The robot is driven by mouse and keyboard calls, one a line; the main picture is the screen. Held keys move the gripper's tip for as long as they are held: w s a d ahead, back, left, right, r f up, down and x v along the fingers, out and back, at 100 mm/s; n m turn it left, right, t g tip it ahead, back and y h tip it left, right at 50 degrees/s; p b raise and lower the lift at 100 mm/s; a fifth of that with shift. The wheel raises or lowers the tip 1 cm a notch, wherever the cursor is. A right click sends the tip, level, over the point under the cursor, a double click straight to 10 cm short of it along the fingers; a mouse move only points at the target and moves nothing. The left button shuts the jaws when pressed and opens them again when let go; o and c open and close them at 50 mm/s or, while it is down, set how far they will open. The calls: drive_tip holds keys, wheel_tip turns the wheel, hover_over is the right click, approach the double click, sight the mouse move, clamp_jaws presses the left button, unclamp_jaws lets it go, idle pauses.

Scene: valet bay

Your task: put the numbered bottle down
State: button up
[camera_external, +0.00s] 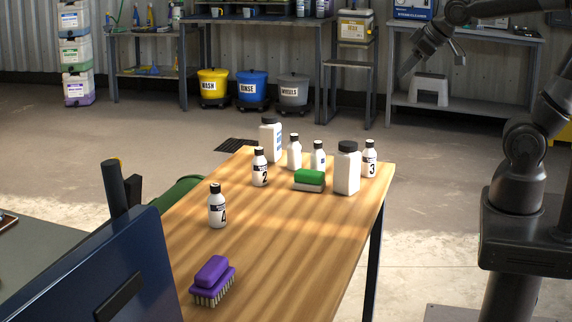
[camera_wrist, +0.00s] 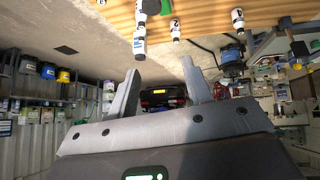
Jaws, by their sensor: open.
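Small white bottles with black caps and numbers stand upright on the wooden table (camera_external: 290,225) in the external view. Bottle 4 (camera_external: 217,208) is at the near left, bottle 2 (camera_external: 260,170) farther back, and bottle 3 (camera_external: 370,159) at the far right corner. Two more small bottles (camera_external: 294,153) (camera_external: 318,158) stand between, their numbers hard to read. My gripper (camera_external: 430,62) is up at the right, beyond the table's right edge and apart from the bottles. In the wrist view its fingers (camera_wrist: 160,88) are spread with nothing between them; several bottles (camera_wrist: 175,29) show at the top.
Two larger white bottles (camera_external: 347,172) (camera_external: 270,141) and a green-topped sponge (camera_external: 310,178) stand among the small bottles. A purple brush (camera_external: 213,280) lies at the near end. The table's middle right is clear. A dark blue panel (camera_external: 100,275) fills the lower left.

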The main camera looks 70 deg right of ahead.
drive_tip(key=s+a+f+g+y, duration=0.1)
drive_tip(key=s+a, duration=0.3)
drive_tip(key=s, duration=0.4)
drive_tip(key=shift+s+a+f+g+y, duration=0.3)
drive_tip(key=shift+a+f+g+y, duration=0.15)
drive_tip(key=shift+f, duration=0.3)
